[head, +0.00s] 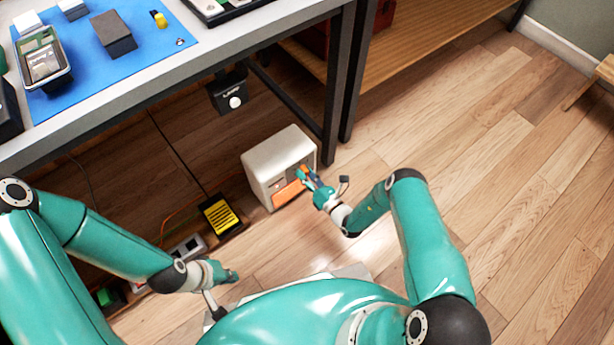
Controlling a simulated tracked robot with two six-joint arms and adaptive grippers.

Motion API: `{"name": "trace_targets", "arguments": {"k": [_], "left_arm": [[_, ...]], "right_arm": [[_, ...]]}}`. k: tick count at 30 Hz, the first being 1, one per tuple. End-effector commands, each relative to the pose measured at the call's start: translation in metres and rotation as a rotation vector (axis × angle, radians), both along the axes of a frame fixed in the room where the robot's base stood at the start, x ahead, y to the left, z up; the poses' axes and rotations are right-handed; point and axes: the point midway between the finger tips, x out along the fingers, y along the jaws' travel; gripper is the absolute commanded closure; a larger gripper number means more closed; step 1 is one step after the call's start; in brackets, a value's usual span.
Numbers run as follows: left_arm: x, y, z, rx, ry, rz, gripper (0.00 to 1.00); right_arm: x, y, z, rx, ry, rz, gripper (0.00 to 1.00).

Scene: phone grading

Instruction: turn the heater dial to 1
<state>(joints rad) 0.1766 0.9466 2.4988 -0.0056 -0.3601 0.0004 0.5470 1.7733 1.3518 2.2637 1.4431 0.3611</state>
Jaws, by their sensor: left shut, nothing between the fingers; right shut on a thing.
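The heater (268,158) is a cream box with rounded edges, standing on the wooden floor beside the table leg. An orange panel (288,194) shows on its front. My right gripper (304,176) is at the upper right of that front, shut on the heater dial. The fingers hide the dial and its markings, so I cannot read its setting. My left gripper (234,277) is shut and empty, low over the floor at the lower left, well apart from the heater.
The table (240,37) with a blue mat (150,58) stands above and left of the heater. Its dark leg (336,95) is close behind the heater. A black and yellow box (220,215) and a power strip (187,248) lie to the left.

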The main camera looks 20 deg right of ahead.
Motion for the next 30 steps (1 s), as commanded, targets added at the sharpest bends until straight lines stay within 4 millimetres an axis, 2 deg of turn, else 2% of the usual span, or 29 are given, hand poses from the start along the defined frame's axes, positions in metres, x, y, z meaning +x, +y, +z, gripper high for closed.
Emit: {"name": "trace_targets", "arguments": {"k": [9, 22, 23, 26, 27, 30], "left_arm": [[0.0001, 0.0000, -0.0064, 0.000, 0.000, 0.000, 1.00], [0.0000, 0.0000, -0.0065, 0.000, 0.000, 0.000, 1.00], [0.0000, 0.0000, -0.0065, 0.000, 0.000, 0.000, 1.00], [0.0000, 0.0000, -0.0065, 0.000, 0.000, 0.000, 1.00], [0.0000, 0.0000, -0.0065, 0.000, 0.000, 0.000, 1.00], [0.0000, 0.0000, -0.0064, 0.000, 0.000, 0.000, 1.00]], "right_arm": [[0.0032, -0.0035, -0.0002, 0.089, 0.032, -0.008, 0.96], [0.0044, -0.0035, 0.0007, 0.095, 0.034, -0.008, 0.96], [0.0045, -0.0035, 0.0007, 0.095, 0.034, -0.008, 0.56], [0.0039, -0.0029, 0.0006, 0.096, 0.035, -0.006, 0.40], [0.0035, -0.0023, 0.0004, 0.097, 0.035, -0.006, 0.37], [0.0029, -0.0014, 0.0002, 0.098, 0.036, -0.004, 0.37]]}}
